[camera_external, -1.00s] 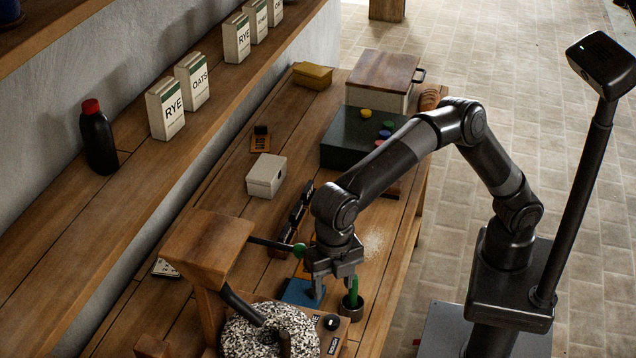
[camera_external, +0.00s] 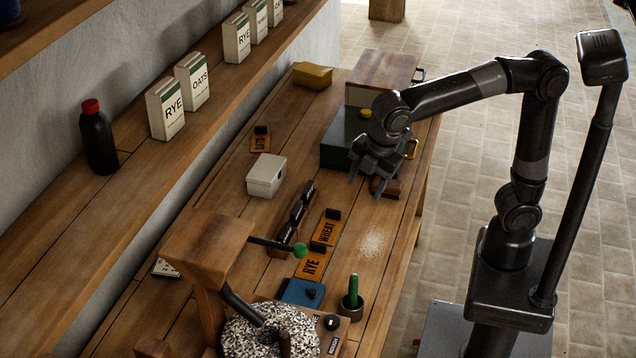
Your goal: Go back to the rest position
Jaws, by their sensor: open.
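My gripper (camera_external: 367,188) is open and empty. It hangs above the bench (camera_external: 345,275), in front of the dark green box (camera_external: 340,143), and hides part of it. My arm is raised and bent, reaching left from its base at the right. Below and left of the gripper lie orange plates marked WHEAT (camera_external: 327,229) and RYE (camera_external: 312,264). A dark cup (camera_external: 352,309) with a green-handled tool (camera_external: 353,288) stands near the bench's front edge.
A stone mill (camera_external: 270,330) with a wooden hopper (camera_external: 207,245) and green-knobbed lever stands at the near end. A white box (camera_external: 266,175), blue pad (camera_external: 300,291) and spilled flour (camera_external: 374,243) are on the bench. Labelled cartons (camera_external: 166,108) and a black bottle (camera_external: 98,138) stand on the shelf.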

